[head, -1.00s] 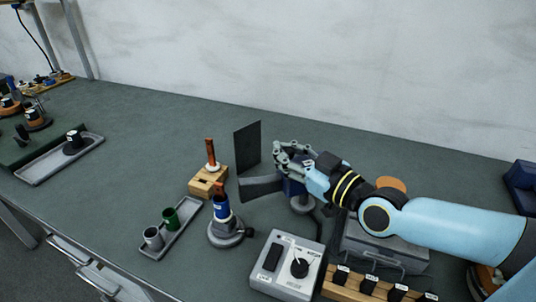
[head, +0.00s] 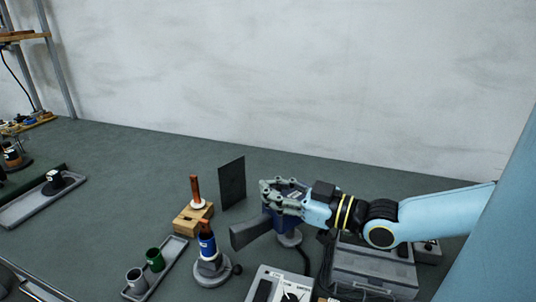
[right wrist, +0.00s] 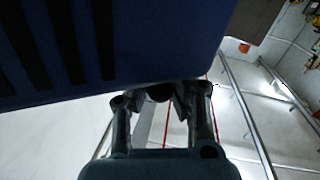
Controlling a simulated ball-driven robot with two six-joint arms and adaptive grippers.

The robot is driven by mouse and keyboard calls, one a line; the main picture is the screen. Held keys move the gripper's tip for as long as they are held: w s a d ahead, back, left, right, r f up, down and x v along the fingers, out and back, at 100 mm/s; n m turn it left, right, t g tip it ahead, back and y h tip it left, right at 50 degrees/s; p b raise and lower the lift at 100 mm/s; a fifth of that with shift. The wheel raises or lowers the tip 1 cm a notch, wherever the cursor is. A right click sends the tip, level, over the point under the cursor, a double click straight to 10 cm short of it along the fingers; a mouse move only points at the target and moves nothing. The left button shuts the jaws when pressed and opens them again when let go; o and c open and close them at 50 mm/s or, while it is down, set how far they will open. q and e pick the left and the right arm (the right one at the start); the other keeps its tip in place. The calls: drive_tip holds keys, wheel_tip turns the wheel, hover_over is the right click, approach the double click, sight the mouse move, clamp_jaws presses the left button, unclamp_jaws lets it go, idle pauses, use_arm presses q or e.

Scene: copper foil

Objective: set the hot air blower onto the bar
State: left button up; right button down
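The hot air blower has a blue body (head: 270,222) and a dark grey flared nozzle (head: 250,230) that points left and slightly down. My right gripper (head: 283,193) is at the top of the blue body and looks shut on it; the contact is partly hidden. In the right wrist view the blue body (right wrist: 120,45) with black vent slots fills the top, and the fingers (right wrist: 162,105) reach up to its edge. A grey round stand (head: 288,238) shows just under the blower. I cannot make out the bar itself. My left gripper is out of view.
A dark upright panel (head: 232,184) stands behind the nozzle. A wooden block (head: 192,219) with a tool and a blue-handled tool on a round base (head: 212,270) stand to the left. A grey control box (head: 275,287) is in front, a grey case (head: 375,268) at right.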

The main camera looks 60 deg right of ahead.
drive_tip(key=c, duration=1.4)
unclamp_jaws()
drive_tip(key=shift+s+d, duration=0.25)
drive_tip(key=shift+d, duration=0.05)
drive_tip(key=shift+o, duration=1.3)
drive_tip(key=shift+a, duration=0.1)
drive_tip(key=shift+w, duration=0.1)
drive_tip(key=s+d, duration=0.1)
drive_tip(key=s, duration=1.1)
drive_tip(key=shift+d, duration=0.15)
